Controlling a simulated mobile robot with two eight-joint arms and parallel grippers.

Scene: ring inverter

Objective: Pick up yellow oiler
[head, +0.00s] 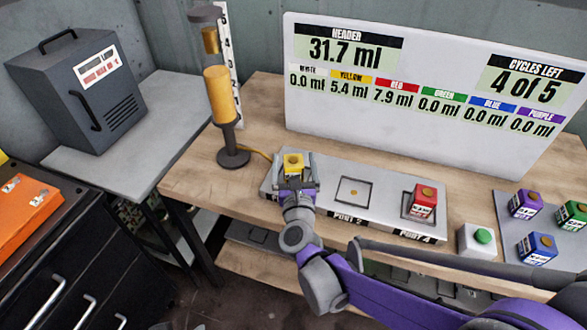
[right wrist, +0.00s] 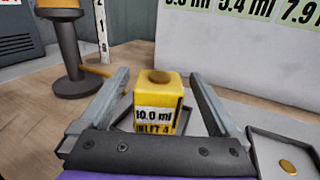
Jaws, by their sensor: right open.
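The yellow oiler (head: 293,163) is a small yellow cube with a brownish round top. It stands upright on the left end of the grey port plate (head: 384,218). In the right wrist view the yellow oiler (right wrist: 158,102) shows a label reading 10.0 ml. My right gripper (head: 296,178) is open at the oiler. Its two fingers (right wrist: 158,95) reach along the oiler's left and right sides, with gaps between them and the cube. My left gripper is not in view.
A red oiler (head: 424,198) sits at the plate's right end. Purple (head: 525,203), green (head: 573,214) and blue (head: 536,247) oilers stand on a tray at right. A green button (head: 483,236) is nearby. A yellow-filled cylinder (head: 220,95) stands behind left. The middle port (head: 354,191) is empty.

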